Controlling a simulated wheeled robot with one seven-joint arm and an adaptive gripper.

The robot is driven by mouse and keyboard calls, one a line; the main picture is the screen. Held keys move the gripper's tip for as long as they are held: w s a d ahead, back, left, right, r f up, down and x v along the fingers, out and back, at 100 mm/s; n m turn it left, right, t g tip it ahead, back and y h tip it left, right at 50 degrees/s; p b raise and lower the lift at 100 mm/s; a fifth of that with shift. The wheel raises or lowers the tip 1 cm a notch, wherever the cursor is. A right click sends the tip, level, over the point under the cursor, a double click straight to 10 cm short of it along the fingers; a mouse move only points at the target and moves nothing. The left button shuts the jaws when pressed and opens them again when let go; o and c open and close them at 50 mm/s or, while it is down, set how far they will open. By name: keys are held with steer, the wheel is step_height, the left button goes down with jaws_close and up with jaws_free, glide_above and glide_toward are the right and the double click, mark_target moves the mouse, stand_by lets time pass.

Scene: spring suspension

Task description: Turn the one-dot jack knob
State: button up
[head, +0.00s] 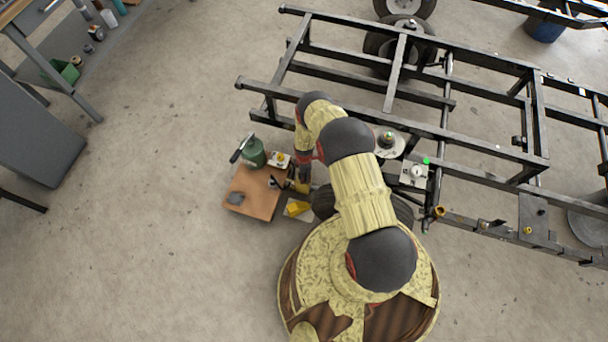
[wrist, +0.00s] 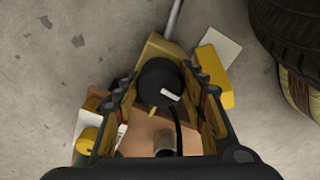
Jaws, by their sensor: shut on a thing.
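In the wrist view, a dark round knob (wrist: 157,76) with a short white mark sits between the fingers of my gripper (wrist: 160,84), which is shut on it. The knob is on a yellow jack body (wrist: 160,48) with a grey rod reaching away from it. I cannot make out a dot count on it. In the head view my gripper (head: 292,184) is small and low beside the wooden board; the knob is not clearly visible there.
A wooden board (head: 258,190) bears a green can (head: 254,152), a plate with a yellow knob (head: 279,160) and a grey lump (head: 234,198). A yellow block (head: 297,208) lies close by. A tyre (wrist: 292,40) and the black frame (head: 470,145) stand to the right.

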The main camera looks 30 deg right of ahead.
stand_by(0.4)
steer(key=o, duration=1.2)
steer(key=shift+c, duration=0.2)
step_height(320, 180, up, 12)
stand_by(0.4)
